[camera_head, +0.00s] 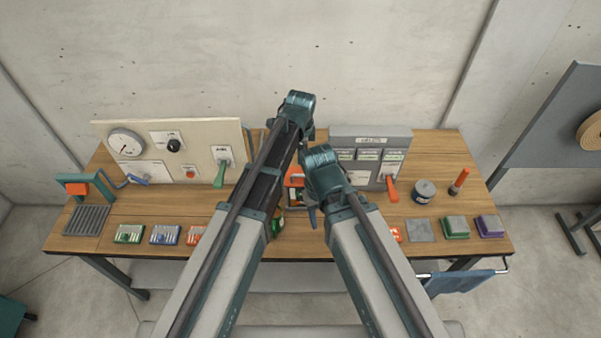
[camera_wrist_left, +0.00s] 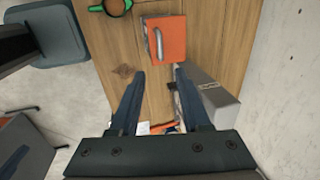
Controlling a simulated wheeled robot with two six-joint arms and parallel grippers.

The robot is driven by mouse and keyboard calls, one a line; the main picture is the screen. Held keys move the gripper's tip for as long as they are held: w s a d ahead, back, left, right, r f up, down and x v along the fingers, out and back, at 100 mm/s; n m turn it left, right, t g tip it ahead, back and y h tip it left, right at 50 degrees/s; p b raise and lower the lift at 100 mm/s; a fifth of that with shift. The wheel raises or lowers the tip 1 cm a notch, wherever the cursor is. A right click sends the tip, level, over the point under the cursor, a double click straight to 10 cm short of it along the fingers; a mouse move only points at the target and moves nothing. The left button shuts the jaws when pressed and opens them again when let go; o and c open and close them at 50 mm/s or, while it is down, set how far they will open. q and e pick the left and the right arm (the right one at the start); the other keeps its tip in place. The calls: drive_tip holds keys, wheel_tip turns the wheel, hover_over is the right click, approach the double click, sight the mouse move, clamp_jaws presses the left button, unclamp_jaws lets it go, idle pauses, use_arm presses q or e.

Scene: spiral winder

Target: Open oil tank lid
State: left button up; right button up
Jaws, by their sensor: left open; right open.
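The oil tank shows in the left wrist view as a box with an orange lid (camera_wrist_left: 167,38) and a grey bar handle (camera_wrist_left: 158,46); the lid looks shut. In the head view only a bit of orange (camera_head: 295,177) shows between my arms. My left gripper (camera_wrist_left: 158,76) is open and empty, its two dark fingers apart with wood between them, short of the lid. In the head view it is hidden behind my arm. My right gripper (camera_head: 312,217) shows only as a small blue part near the bench's middle, by the tank; its jaws look empty.
A cream panel (camera_head: 120,165) with a gauge and green lever stands back left, a grey panel (camera_head: 370,140) with an orange lever back right. A green object (camera_head: 278,226) sits by my left arm. Several coloured blocks line the front edge; a dark round jar (camera_head: 424,191) stands right.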

sight(300, 175)
use_arm(q)
drive_tip(key=w+f+b, duration=0.1)
drive_tip(key=f+b, duration=0.7)
drive_tip(key=f, duration=0.1)
drive_tip(key=w+f+b, duration=0.1)
drive_tip(key=f+b, duration=0.3)
drive_tip(key=b, duration=0.1)
drive_tip(key=shift+w+f, duration=0.15)
drive_tip(key=shift+w, duration=0.2)
drive_tip(key=shift+c, duration=0.2)
clamp_jaws()
idle(0.7)
